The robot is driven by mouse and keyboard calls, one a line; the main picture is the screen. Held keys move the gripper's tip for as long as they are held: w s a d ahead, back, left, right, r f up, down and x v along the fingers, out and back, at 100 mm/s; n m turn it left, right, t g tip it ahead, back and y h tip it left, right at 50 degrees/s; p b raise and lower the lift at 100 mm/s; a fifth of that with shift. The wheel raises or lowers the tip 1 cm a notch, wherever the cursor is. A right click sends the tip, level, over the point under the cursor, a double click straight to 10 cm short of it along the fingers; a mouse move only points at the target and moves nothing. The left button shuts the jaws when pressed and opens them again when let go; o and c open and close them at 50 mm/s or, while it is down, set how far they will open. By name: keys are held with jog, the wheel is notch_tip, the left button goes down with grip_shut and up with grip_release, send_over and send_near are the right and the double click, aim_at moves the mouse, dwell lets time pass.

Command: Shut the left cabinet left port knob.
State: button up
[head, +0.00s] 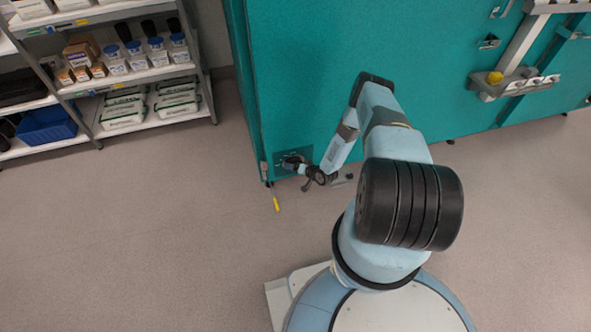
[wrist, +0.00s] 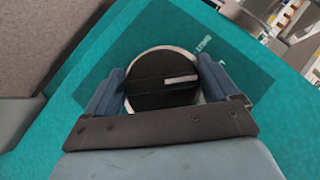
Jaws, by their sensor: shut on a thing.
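The port knob (wrist: 160,82) is a round black dial with a pale rim and a raised bar bearing a white mark. It sits on a dark plate (wrist: 225,62) with small white lettering on the teal cabinet (head: 330,60). In the head view the plate (head: 280,158) is low on the cabinet near its left corner, and the knob is mostly hidden by my gripper. My gripper (head: 290,163) is at the plate. In the wrist view my gripper's blue fingers (wrist: 160,88) are shut on the knob, one on each side of its rim.
A shelf rack (head: 205,95) with boxes, bottles and a blue bin (head: 45,127) stands at the left. A wall fixture (head: 515,84) is at the upper right.

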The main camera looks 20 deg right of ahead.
jog(key=n+h, duration=0.2)
jog(key=h, duration=0.2)
jog(key=shift+s+g, duration=0.1)
jog(key=shift+g, duration=0.3)
jog(key=shift+d+n+h, duration=0.2)
jog(key=shift+n+h, duration=0.6)
jog(key=shift+h, duration=0.4)
jog(key=o, duration=0.8)
jog(key=v, duration=1.3)
jog(key=shift+s+a+r, duration=0.1)
jog(key=shift+s+r, duration=0.1)
